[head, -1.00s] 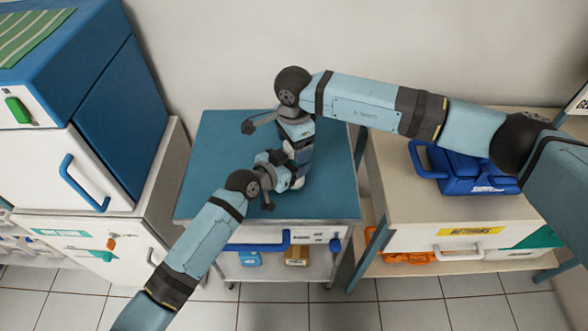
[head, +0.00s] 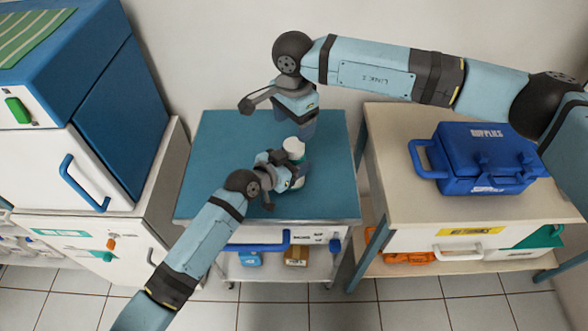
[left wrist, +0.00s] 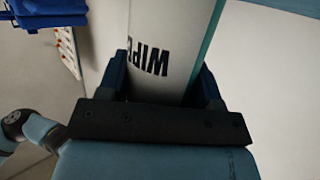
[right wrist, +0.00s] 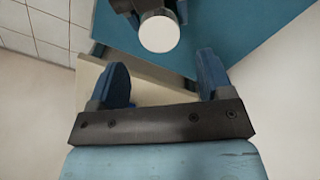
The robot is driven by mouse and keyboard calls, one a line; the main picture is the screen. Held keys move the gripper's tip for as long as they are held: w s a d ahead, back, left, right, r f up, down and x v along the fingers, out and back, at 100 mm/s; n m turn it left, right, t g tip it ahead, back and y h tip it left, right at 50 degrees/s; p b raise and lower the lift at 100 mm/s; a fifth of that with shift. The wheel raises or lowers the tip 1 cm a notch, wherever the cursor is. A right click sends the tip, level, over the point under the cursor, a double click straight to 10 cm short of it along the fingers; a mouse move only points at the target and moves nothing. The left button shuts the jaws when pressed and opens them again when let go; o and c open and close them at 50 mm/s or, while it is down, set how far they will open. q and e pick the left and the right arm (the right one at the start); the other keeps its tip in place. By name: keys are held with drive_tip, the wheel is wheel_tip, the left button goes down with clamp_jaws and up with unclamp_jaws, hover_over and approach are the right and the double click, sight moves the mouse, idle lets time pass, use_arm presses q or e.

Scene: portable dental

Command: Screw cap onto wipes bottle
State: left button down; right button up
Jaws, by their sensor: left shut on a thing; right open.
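The white wipes bottle (left wrist: 175,25) stands upright over the blue cart top, with dark lettering on its side in the left wrist view. My left gripper (left wrist: 163,72) is shut on its body; in the head view the gripper (head: 296,178) partly hides the bottle. A plain white round cap (head: 293,147) shows on the bottle's top, and as a white disc in the right wrist view (right wrist: 159,34). How tightly it sits cannot be told. My right gripper (right wrist: 162,68) is open and empty, above and apart from the cap; it also shows in the head view (head: 304,128).
The blue cart top (head: 225,150) is otherwise clear. A beige table (head: 400,190) with a blue supplies case (head: 470,165) stands at the right. A white and blue cabinet (head: 75,150) stands at the left. A wall is behind the cart.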

sight(294, 144)
drive_tip(key=shift+s+r+n, duration=0.1)
drive_tip(key=shift+r+n, duration=0.4)
drive_tip(key=shift+r, duration=0.05)
drive_tip(key=shift+f, duration=0.1)
drive_tip(key=shift+f, duration=3.95)
drive_tip(key=c, duration=0.9)
drive_tip(key=m, duration=0.3)
drive_tip(key=o, duration=1)
